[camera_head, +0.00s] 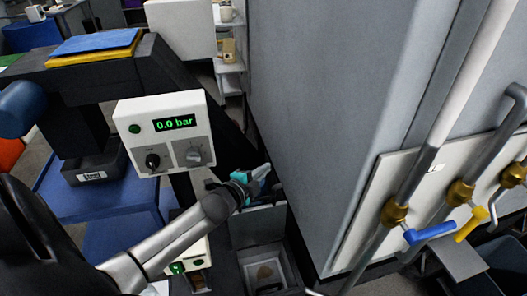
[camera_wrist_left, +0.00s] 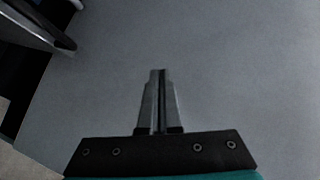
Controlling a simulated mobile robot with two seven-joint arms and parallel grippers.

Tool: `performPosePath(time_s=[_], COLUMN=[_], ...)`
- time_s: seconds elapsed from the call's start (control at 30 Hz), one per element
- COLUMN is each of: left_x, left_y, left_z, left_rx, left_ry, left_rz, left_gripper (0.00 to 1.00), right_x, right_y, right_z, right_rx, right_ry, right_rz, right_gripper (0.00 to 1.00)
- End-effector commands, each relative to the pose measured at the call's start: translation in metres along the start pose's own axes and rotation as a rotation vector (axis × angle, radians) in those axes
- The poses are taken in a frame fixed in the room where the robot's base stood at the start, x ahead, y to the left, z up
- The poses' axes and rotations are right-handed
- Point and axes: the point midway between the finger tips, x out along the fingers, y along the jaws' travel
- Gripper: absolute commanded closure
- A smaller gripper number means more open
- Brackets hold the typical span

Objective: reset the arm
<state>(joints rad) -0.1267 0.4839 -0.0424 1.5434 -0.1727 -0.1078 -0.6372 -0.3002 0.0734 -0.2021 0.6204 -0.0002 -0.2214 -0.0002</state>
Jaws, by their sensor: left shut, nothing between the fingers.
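My left arm comes in from the lower left in the head view. Its gripper (camera_head: 264,172) is in front of the tall grey cabinet (camera_head: 310,110), close to its left side. In the left wrist view the two fingers of my left gripper (camera_wrist_left: 158,75) are together, with nothing between them. A plain grey surface fills most of the view behind them. I cannot tell whether the fingertips touch it. My right gripper is in neither view.
A white control box (camera_head: 165,132) reading 0.0 bar stands left of my left gripper. An open grey bin (camera_head: 287,262) is below it. Pipes with a blue valve handle (camera_head: 430,232) and a yellow valve handle (camera_head: 471,224) are at the right. Shelves (camera_head: 229,67) stand behind.

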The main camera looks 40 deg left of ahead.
Motion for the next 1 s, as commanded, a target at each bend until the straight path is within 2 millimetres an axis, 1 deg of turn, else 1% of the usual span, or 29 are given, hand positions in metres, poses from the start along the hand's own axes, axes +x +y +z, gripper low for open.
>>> performPosePath(time_s=[0.03, 0.2, 0.37, 0.57, 0.67, 0.77, 0.87, 0.97, 1.0], left_x=[-0.004, -0.009, -0.011, -0.012, -0.018, -0.033, -0.057, -0.087, -0.1], left_y=[-0.012, -0.033, -0.039, -0.037, -0.025, -0.003, 0.024, 0.049, 0.059], left_z=[-0.004, -0.009, -0.011, -0.012, -0.018, -0.03, -0.045, -0.062, -0.068], left_rx=[0.002, 0.002, 0.0, -0.011, -0.063, -0.174, -0.319, -0.467, -0.525], left_ry=[0.002, 0.002, 0.0, -0.003, -0.027, -0.08, -0.159, -0.249, -0.286], left_rz=[0.0, 0.0, 0.001, 0.007, 0.041, 0.111, 0.207, 0.307, 0.347], left_gripper=[1.0, 1.0, 1.0, 1.0, 1.0, 1.0, 1.0, 1.0, 1.0], right_x=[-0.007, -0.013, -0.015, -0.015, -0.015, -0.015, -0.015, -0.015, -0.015], right_y=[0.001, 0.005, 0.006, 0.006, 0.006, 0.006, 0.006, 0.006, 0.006], right_z=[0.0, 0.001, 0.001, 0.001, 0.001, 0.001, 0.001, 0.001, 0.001], right_rx=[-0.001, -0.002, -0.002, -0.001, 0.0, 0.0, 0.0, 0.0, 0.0], right_ry=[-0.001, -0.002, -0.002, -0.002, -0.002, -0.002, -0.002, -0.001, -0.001], right_rz=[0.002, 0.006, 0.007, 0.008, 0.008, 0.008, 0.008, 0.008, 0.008], right_gripper=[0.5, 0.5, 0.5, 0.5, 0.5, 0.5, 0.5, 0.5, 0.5])
